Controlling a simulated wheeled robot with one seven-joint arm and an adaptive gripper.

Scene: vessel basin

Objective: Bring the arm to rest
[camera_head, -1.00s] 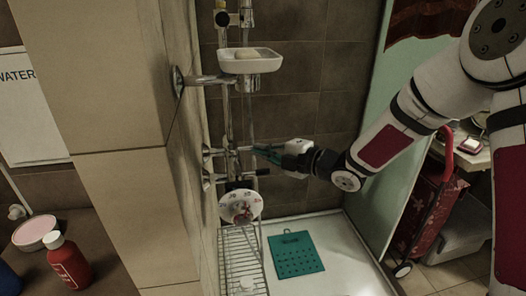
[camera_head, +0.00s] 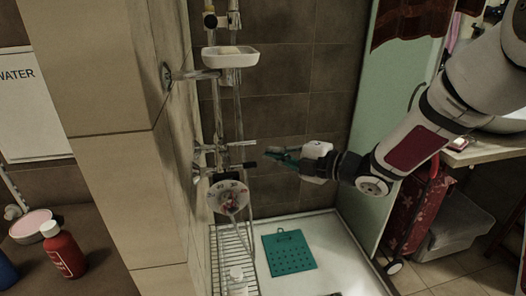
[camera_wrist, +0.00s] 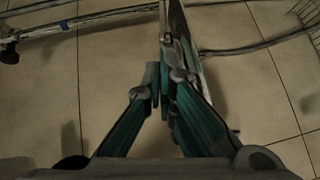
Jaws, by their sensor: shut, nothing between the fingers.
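My gripper (camera_head: 270,154) is held up in the shower corner, pointing left toward the shower fittings. Its teal fingers are together with nothing between them. In the wrist view the closed fingertips (camera_wrist: 163,95) meet near the middle, with a chrome pipe (camera_wrist: 166,20) just beyond them. I cannot tell whether they touch the pipe. My arm reaches in from the right side, bent and raised above the shower tray.
The shower mixer (camera_head: 215,152) and a round showerhead (camera_head: 228,197) are left of my gripper. A soap dish (camera_head: 230,57) is above, a wire rack (camera_head: 232,245) below. A teal mat (camera_head: 290,252) lies on the shower tray (camera_head: 335,250). A green panel (camera_head: 385,120) stands behind my arm.

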